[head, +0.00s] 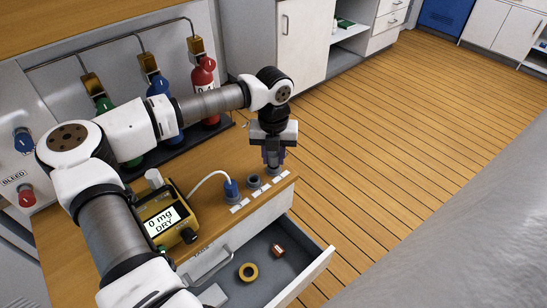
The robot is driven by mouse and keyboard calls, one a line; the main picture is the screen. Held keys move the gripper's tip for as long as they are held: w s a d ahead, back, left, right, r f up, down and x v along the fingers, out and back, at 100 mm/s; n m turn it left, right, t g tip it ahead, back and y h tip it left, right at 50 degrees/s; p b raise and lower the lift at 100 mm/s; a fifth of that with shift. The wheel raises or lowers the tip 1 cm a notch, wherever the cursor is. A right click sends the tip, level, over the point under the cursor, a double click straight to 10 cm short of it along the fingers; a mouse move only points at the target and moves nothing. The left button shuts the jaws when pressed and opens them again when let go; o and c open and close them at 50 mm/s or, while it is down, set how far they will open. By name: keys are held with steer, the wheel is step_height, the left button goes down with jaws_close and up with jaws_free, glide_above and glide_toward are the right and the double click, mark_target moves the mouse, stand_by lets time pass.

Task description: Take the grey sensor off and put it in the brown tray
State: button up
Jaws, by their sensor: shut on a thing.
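My gripper (273,158) points down over the right end of a row of round holders at the bench's front corner. It is shut on a small grey thing, which looks like the grey sensor; the fingers hide most of it. It is right at the right-hand holder (277,172), and I cannot tell whether it is clear of it. A blue sensor (231,188) with a white cable stands in the left holder. The middle holder (253,182) looks empty. I cannot make out a brown tray.
A yellow meter (165,219) reading "0 mg DRY" sits left on the wooden bench. Green, blue and red cylinders (205,94) stand behind my arm. Open floor lies right.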

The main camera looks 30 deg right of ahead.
mark_target(273, 154)
step_height(273, 154, up, 19)
steer(key=b, duration=0.3)
